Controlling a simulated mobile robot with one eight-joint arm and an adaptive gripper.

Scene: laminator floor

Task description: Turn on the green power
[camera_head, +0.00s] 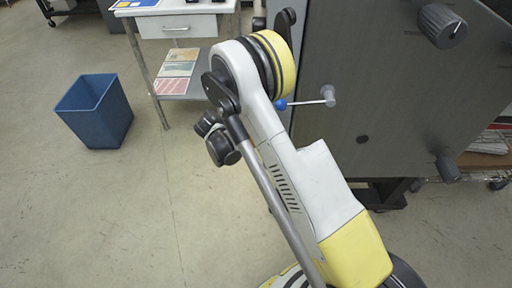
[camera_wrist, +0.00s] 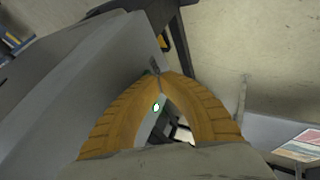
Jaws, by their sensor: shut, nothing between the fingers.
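In the wrist view the two orange fingers of my gripper (camera_wrist: 162,76) arch together and meet at their tips, with nothing held. The tips are close against the grey machine (camera_wrist: 75,85). A small dark switch-like part (camera_wrist: 155,67) shows just beyond the tips, with a bit of green beside it, mostly hidden by the fingers. A small bright spot with a green rim (camera_wrist: 156,107) shows in the gap between the fingers. I cannot tell whether the tips touch the switch. In the head view the grey machine (camera_head: 400,110) stands right of my arm, and my fingers cannot be made out.
The machine's side carries a dark knob (camera_head: 442,25) and a blue-tipped lever (camera_head: 305,103) close to my arm. A white table (camera_head: 180,10) with a drawer and a lower shelf stands behind. A blue bin (camera_head: 95,110) is at left. The floor at front left is clear.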

